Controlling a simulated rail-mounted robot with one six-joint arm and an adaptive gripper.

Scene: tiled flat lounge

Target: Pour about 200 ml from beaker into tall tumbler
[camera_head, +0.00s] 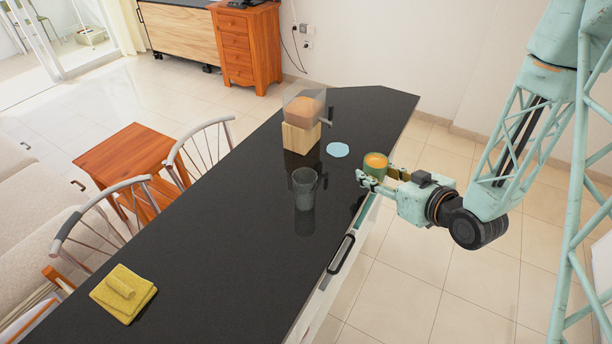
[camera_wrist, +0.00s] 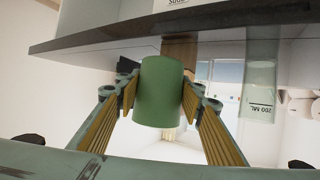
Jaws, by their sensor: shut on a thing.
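A green cup (camera_head: 375,165), which I take to be the beaker, holds orange-brown liquid. My gripper (camera_head: 371,179) is shut on its sides, and the cup looks about upright at the right edge of the dark counter. In the wrist view the cup (camera_wrist: 158,92) sits between the two yellow-padded fingers. The tall tumbler (camera_head: 305,190) is a clear, greyish glass standing on the counter, left of and apart from the cup. It also shows in the wrist view (camera_wrist: 262,85), with a "200 ML" marking. I see no coloured liquid in the tumbler.
A clear container with orange-brown contents (camera_head: 305,107) stands on a wooden block (camera_head: 300,138) behind the tumbler. A pale blue disc (camera_head: 337,149) lies on the dark counter (camera_head: 215,230). Folded yellow cloth (camera_head: 122,294) lies at the near left. Counter between cup and tumbler is clear.

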